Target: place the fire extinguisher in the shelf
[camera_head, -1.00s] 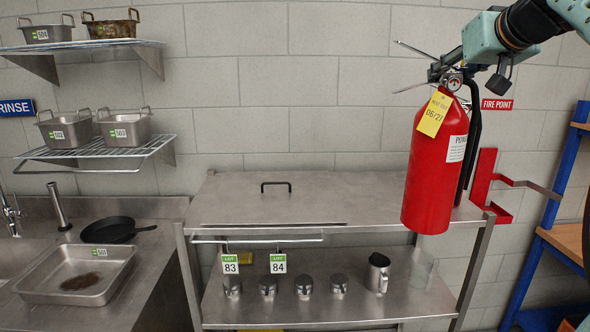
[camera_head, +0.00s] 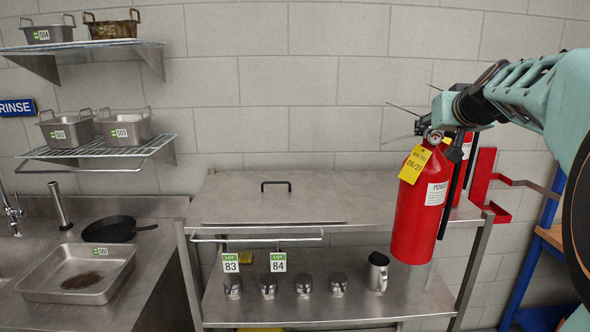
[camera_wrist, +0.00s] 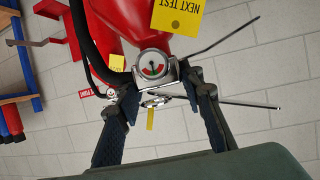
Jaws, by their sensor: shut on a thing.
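A red fire extinguisher (camera_head: 415,220) with a yellow tag and white label hangs nearly upright, slightly tilted, in front of the steel table's right end. My gripper (camera_head: 430,132) is shut on its top near the gauge. In the wrist view, the fingers of my gripper (camera_wrist: 163,88) stand either side of the valve, below the red body of the extinguisher (camera_wrist: 137,18). The steel table has a top (camera_head: 330,190) and a lower shelf (camera_head: 340,307). The extinguisher's base overlaps the gap between them in view; I cannot tell its depth.
A second red extinguisher (camera_head: 466,145) shows partly behind the held one, by a red wall bracket (camera_head: 483,180). The lower shelf bears several metal canisters (camera_head: 303,285) and a steel jug (camera_head: 377,272). A blue-framed rack (camera_head: 530,255) stands at right. A hinged-looking handle (camera_head: 276,184) rises from the tabletop.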

